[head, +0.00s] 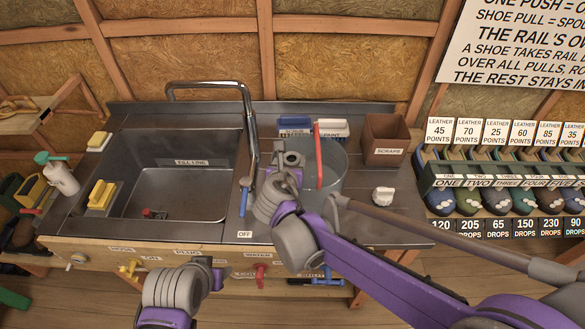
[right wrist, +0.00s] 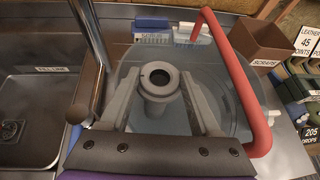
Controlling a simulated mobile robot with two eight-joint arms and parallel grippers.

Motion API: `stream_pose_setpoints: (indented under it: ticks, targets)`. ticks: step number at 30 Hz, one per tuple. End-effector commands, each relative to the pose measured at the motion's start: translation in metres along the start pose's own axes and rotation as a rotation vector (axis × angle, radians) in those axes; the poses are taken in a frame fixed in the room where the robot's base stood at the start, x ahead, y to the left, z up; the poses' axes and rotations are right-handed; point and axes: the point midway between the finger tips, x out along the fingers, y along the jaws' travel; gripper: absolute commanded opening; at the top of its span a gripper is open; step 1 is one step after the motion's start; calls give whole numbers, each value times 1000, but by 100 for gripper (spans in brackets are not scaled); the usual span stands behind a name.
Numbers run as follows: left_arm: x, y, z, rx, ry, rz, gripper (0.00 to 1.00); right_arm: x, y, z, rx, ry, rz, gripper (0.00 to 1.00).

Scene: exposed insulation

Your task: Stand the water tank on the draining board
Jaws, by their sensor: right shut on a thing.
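The water tank (head: 331,165) is a grey-blue, see-through round vessel with a red handle (head: 319,150). It is at the draining board (head: 400,215), the steel top right of the sink. My arm hides its lower front, so I cannot tell whether its base touches the board. My right gripper (head: 290,163) is shut on the tank's grey neck (right wrist: 157,82); in the right wrist view its two fingers flank the neck, with the red handle to the right. Part of my left arm and wrist (head: 178,288) shows at the bottom left; its fingers are not clear.
The sink basin (head: 180,195) lies left of the tank, with a curved tap (head: 248,115). A brown scraps box (head: 386,138) stands close on the right, and a white knob (head: 383,196) sits on the board.

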Motion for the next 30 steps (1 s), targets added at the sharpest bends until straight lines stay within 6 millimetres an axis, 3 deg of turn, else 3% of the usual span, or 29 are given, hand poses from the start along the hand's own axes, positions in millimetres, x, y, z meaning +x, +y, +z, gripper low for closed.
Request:
stream_pose_setpoints:
  ticks: [6, 19, 20, 24, 30]
  targets:
    - [3, 0, 3, 0, -3, 0, 50, 14, 1, -26, -1, -1, 0, 0]
    - [6, 0, 6, 0, -6, 0, 50, 16, 1, -32, -1, 0, 0, 0]
    - [5, 0, 5, 0, -5, 0, 50, 16, 1, -32, 0, 0, 0, 69]
    - [4, 0, 5, 0, -5, 0, 50, 16, 1, -31, 0, 0, 0, 93]
    - [4, 0, 5, 0, -5, 0, 50, 16, 1, -31, 0, 0, 0, 93]
